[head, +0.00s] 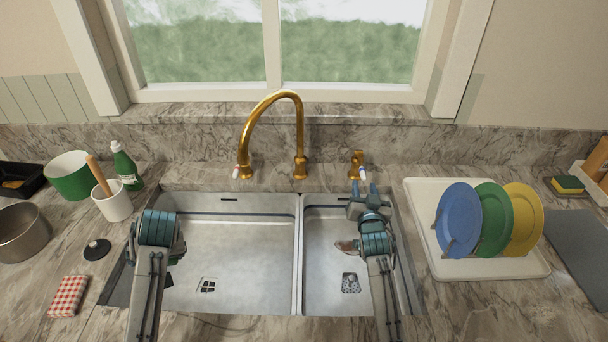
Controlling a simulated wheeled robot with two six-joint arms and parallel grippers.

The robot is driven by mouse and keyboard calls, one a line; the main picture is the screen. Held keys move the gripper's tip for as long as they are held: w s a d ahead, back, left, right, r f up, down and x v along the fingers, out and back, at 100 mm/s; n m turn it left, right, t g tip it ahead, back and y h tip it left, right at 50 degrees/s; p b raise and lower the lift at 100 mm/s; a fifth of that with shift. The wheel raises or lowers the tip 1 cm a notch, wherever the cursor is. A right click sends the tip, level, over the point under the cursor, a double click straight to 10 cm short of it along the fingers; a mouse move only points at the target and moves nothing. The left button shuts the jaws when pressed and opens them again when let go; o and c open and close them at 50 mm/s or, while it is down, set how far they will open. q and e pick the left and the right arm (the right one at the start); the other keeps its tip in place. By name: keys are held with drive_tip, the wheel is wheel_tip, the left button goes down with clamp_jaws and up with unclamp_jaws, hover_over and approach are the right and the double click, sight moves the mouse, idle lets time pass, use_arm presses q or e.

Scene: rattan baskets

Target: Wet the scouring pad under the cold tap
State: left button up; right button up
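The gold tap (300,140) arches up behind the sink, its spout bending to the left. A small gold handle with a blue-and-white end, the cold one by its colour (357,163), stands to its right. My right gripper (365,189) is over the back of the right basin, fingers apart and empty, just in front of that handle; I cannot tell if they touch. A green-and-yellow pad (568,185) lies on a dark holder at the far right. A small brownish thing (346,245), unclear, shows in the right basin beside my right wrist. My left gripper is mostly hidden behind its wrist, above the left basin.
A white rack (490,267) with blue, green and yellow plates stands right of the sink. A white cup (113,204), green bottle (126,166), pot (22,233) and checked cloth (67,297) are on the left.

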sight(364, 180)
use_arm(q)
drive_tip(key=f+b, duration=0.2)
drive_tip(key=w+d+f+b, duration=0.1)
drive_tip(key=f, duration=0.1)
use_arm(e)
drive_tip(key=w, duration=0.4)
drive_tip(key=w+f, duration=0.1)
drive_tip(key=w, duration=0.1)
drive_tip(key=shift+w+d, duration=0.25)
drive_tip(key=shift+d, duration=0.15)
use_arm(q)
drive_tip(key=shift+s+a+f+b, duration=0.25)
drive_tip(key=shift+s+a+b, duration=0.05)
use_arm(e)
drive_tip(key=shift+w+a+r, duration=0.2)
drive_tip(key=shift+w+r, duration=0.1)
drive_tip(key=shift+w, duration=0.1)
use_arm(q)
drive_tip(key=shift+w+d, duration=0.15)
use_arm(e)
drive_tip(key=shift+w+d+f, duration=0.1)
drive_tip(key=shift+c, duration=0.2)
clamp_jaws()
